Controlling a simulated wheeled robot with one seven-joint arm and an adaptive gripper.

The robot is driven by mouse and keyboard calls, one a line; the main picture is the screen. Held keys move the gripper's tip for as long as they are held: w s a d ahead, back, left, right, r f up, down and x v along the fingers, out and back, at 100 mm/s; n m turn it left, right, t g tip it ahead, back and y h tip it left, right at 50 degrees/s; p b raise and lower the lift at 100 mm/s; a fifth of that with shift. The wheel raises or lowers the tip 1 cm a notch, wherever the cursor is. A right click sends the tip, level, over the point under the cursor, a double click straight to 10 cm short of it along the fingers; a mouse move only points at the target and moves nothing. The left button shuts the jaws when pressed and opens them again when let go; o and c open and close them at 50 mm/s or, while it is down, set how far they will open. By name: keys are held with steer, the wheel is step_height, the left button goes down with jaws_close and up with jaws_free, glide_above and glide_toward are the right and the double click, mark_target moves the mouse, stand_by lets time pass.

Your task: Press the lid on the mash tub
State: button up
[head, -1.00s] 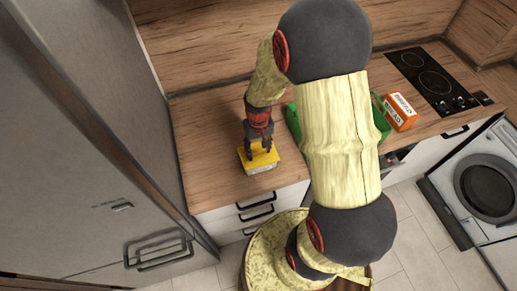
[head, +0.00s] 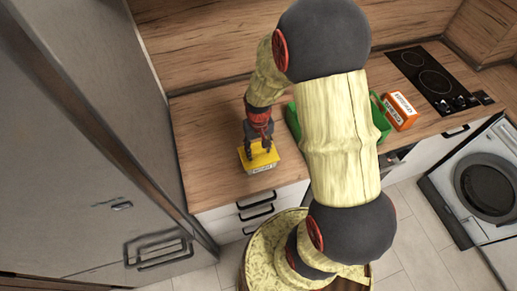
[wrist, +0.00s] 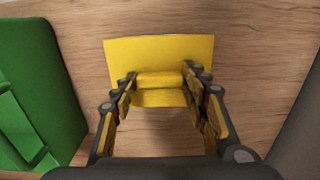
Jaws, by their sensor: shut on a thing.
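The mash tub (head: 261,168) stands on the wooden counter near its front edge, a small box shape with a pale label on its front. Its yellow lid (head: 265,157) covers the top; in the wrist view the lid (wrist: 160,52) is a flat yellow panel with a raised bar across its middle. My gripper (head: 258,149) points down over the lid. In the wrist view my gripper (wrist: 160,82) has its two fingers at either end of the raised bar, shut on it. Whether the lid sits fully down on the rim cannot be told.
A green crate (head: 381,122) is on the counter to the right, partly behind my arm; it also shows in the wrist view (wrist: 38,85). An orange box (head: 399,111) stands beside it, before the black hob (head: 436,77). Counter left of the tub is clear.

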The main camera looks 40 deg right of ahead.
steer(key=o, duration=1.1)
steer(key=shift+o, duration=1.4)
steer(key=shift+o, duration=0.9)
steer(key=shift+r+p, duration=2.55)
steer(key=shift+r, duration=0.95)
steer(key=shift+c, duration=1.3)
